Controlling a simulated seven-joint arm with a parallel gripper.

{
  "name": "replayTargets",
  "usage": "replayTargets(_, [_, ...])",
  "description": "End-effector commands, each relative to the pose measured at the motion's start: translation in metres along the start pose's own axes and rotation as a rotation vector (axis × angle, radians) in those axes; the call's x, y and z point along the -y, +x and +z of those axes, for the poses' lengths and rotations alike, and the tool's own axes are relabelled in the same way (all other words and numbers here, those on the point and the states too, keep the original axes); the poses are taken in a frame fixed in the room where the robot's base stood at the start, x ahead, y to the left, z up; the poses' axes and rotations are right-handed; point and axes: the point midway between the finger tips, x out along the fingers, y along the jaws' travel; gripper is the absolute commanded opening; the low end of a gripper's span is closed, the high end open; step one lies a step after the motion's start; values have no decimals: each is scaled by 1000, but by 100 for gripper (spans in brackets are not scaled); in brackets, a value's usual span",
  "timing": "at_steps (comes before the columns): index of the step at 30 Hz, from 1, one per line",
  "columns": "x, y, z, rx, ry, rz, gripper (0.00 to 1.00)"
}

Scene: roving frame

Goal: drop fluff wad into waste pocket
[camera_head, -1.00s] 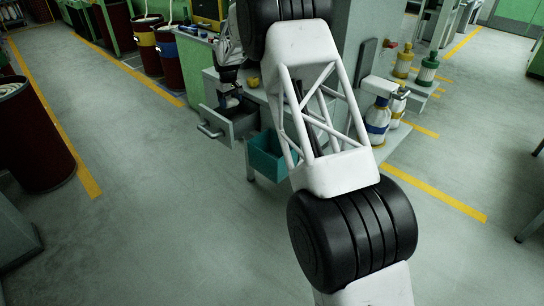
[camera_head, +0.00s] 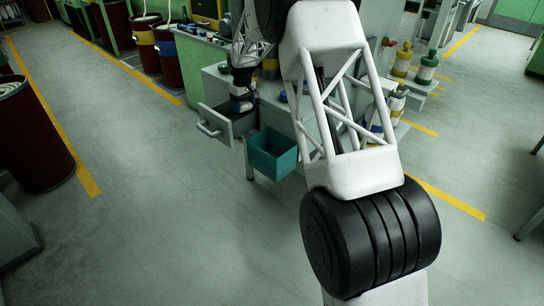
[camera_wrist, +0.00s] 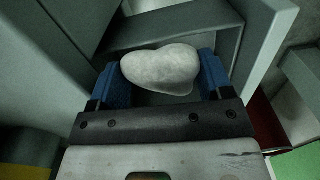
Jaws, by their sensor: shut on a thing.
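The fluff wad (camera_wrist: 160,68) is a pale grey, rounded lump in the wrist view. My gripper (camera_wrist: 158,76) is shut on it, with a blue finger on each side. In the head view my gripper (camera_head: 241,104) points down at the open grey drawer (camera_head: 213,129); the wad cannot be made out there. A teal open-topped box (camera_head: 268,166), which looks like the waste pocket, hangs at the bench's front, right of the drawer and my gripper. Its floor is not clearly seen.
Grey drawer walls (camera_wrist: 200,22) stand close around my gripper in the wrist view. Bottles (camera_head: 402,60) stand to the right of the bench, partly behind my arm. Dark red drums (camera_head: 30,140) stand at left. The floor in front is clear.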

Motion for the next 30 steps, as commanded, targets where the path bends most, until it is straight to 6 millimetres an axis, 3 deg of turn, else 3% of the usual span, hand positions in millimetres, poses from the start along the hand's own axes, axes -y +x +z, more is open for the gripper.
replayTargets(9, [-9,1,54,0,0,0,50])
replayTargets(30, [-16,9,156,-1,1,0,50])
